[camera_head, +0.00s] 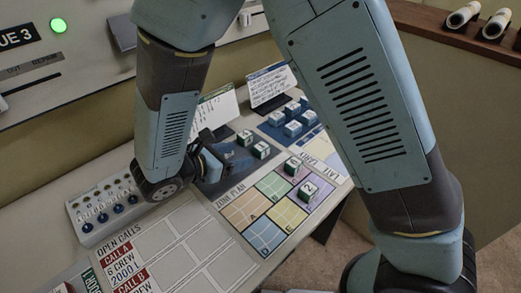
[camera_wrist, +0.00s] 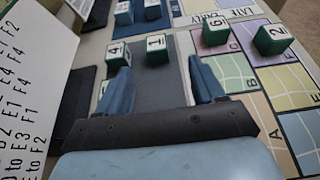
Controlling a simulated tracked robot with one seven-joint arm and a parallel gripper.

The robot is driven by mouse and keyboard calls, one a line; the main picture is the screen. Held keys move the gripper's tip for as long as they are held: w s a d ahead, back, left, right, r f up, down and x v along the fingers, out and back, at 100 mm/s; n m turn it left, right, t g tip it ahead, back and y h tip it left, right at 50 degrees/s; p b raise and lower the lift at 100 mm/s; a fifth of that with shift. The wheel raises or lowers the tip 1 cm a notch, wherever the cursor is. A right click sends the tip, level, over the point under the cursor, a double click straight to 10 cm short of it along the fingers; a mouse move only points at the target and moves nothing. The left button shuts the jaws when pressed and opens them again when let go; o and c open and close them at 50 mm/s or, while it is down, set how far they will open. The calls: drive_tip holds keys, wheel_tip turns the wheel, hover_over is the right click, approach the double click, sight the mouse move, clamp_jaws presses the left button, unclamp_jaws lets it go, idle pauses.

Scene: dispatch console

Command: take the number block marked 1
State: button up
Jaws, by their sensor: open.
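The number block marked 1 (camera_wrist: 157,49) is a small green-and-white cube on a dark grey mat (camera_wrist: 158,92). It stands ahead of my gripper (camera_wrist: 159,70), between the lines of its two blue fingers. The fingers are apart, with nothing held. The block marked 4 (camera_wrist: 117,54) stands just left of it, beyond the left fingertip. In the head view, my gripper (camera_head: 212,152) is low over the left part of the mat, and the block marked 1 (camera_head: 261,150) seems to be the nearer of two cubes right of it. Its digit is too small to read there.
Blocks marked 6 (camera_wrist: 215,31) and 2 (camera_wrist: 272,39) stand on the coloured zone plan (camera_head: 250,212), right in the wrist view. Several blue-and-white blocks (camera_head: 293,129) stand on a blue mat behind. Upright printed cards (camera_head: 217,108) and a knob panel (camera_head: 88,228) flank my gripper.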

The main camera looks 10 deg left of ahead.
sight(260, 146)
drive_tip(key=x, duration=0.5)
drive_tip(key=shift+w+d+f, duration=0.1)
drive_tip(key=shift+w+a+x, duration=0.1)
drive_tip(key=shift+x, duration=1.2)
drive_tip(key=shift+w+a+x, duration=0.1)
drive_tip(key=shift+a+x, duration=0.05)
drive_tip(key=shift+x, duration=1.15)
drive_tip(key=shift+c, duration=0.5)
drive_tip(key=c, duration=0.9)
drive_tip(key=shift+c, duration=0.2)
